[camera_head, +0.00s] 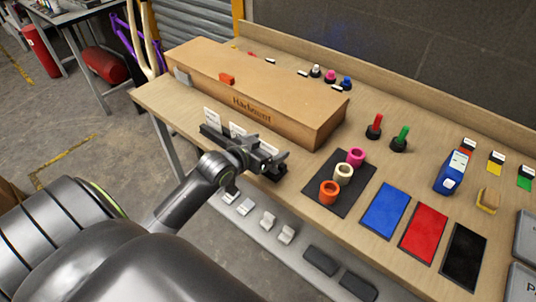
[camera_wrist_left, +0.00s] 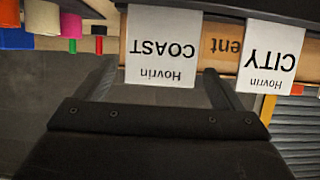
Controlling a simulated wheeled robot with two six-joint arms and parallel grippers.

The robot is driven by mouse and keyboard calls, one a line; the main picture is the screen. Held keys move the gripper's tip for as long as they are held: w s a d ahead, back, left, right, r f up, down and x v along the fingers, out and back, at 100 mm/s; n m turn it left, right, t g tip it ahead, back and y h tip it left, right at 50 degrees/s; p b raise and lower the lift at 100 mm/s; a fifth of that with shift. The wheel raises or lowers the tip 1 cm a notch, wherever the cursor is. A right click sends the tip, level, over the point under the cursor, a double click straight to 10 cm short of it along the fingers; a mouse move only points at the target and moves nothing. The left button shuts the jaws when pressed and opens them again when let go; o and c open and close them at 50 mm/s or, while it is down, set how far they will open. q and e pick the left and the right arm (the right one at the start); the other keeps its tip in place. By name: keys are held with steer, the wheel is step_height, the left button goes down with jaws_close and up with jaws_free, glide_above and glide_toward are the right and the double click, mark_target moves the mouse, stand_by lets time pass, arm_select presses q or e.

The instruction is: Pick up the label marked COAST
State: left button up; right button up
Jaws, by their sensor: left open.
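The label marked COAST (camera_wrist_left: 162,48) is a white card reading "Hovrin COAST", upside down in the left wrist view. It stands in front of the open fingers of my left gripper (camera_wrist_left: 160,78), between them in that picture; contact cannot be told. A similar label marked CITY (camera_wrist_left: 270,55) stands to its right there. In the head view, white labels (camera_head: 211,117) stand in a dark holder (camera_head: 214,134) at the table's near edge. My left gripper (camera_head: 262,157) is beside the holder and hides part of it. My right gripper is not in view.
A long wooden box (camera_head: 255,90) stands behind the holder. To the right are a dark mat (camera_head: 338,199) with coloured rings, and blue (camera_head: 385,210), red (camera_head: 423,233) and black (camera_head: 463,250) panels. A lower grey shelf (camera_head: 280,254) holds small pale and dark pieces.

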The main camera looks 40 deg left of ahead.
arm_select(q)
steer(key=shift+x, duration=1.3)
steer(key=c, duration=1)
